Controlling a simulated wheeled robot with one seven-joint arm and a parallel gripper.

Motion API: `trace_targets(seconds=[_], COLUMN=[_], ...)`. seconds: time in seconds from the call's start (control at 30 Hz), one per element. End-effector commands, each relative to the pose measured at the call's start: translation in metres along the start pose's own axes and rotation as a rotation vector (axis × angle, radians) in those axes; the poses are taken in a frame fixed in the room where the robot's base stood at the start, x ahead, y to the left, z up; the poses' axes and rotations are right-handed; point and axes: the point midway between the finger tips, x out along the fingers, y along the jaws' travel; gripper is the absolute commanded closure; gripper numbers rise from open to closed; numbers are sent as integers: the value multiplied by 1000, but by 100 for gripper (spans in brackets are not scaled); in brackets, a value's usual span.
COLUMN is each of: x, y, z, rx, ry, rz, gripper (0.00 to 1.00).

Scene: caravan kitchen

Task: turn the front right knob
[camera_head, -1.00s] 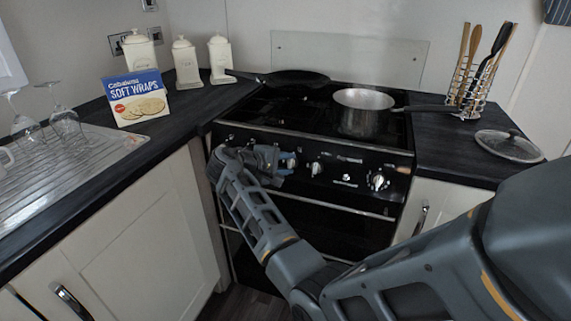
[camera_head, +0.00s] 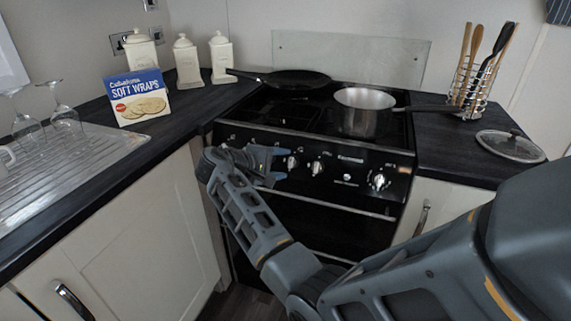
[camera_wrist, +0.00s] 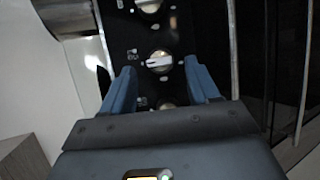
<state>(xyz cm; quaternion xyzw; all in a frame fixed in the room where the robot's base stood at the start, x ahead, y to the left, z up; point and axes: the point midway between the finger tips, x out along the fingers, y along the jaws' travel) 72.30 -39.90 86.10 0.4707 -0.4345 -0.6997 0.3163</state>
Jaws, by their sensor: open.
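The black stove front (camera_head: 335,160) carries a row of silver knobs, including a left knob (camera_head: 290,162), a middle knob (camera_head: 316,168) and a far-right knob (camera_head: 379,180). I cannot tell from the markings which one is the front right knob. My gripper (camera_head: 279,164) is at the left part of the panel, just left of the left visible knob. In the wrist view the blue fingers (camera_wrist: 160,72) are apart and empty. A round knob (camera_wrist: 159,62) shows in the gap just beyond the fingertips, with another knob (camera_wrist: 149,5) farther up and one (camera_wrist: 167,107) partly hidden below.
A steel saucepan (camera_head: 360,118) and a dark frying pan (camera_head: 292,79) stand on the hob. An oven handle (camera_head: 335,204) runs below the knobs. A glass lid (camera_head: 509,146) lies on the right counter. A wraps box (camera_head: 138,99) stands on the left counter.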

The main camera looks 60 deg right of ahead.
Motion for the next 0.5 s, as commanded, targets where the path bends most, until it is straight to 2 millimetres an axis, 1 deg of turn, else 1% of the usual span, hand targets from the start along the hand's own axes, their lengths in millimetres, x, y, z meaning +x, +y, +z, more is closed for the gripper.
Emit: trace_targets(seconds=[0.03,0.1,0.23,0.33,0.5], x=[-10,-21,-38,-46,-50], y=[0,0,0,0,0], z=[-1,-1,0,0,0], rx=[0,0,0,0,0], ry=[3,3,1,1,-1], rz=[1,1,1,1,0], gripper=[40,40,40,40,40])
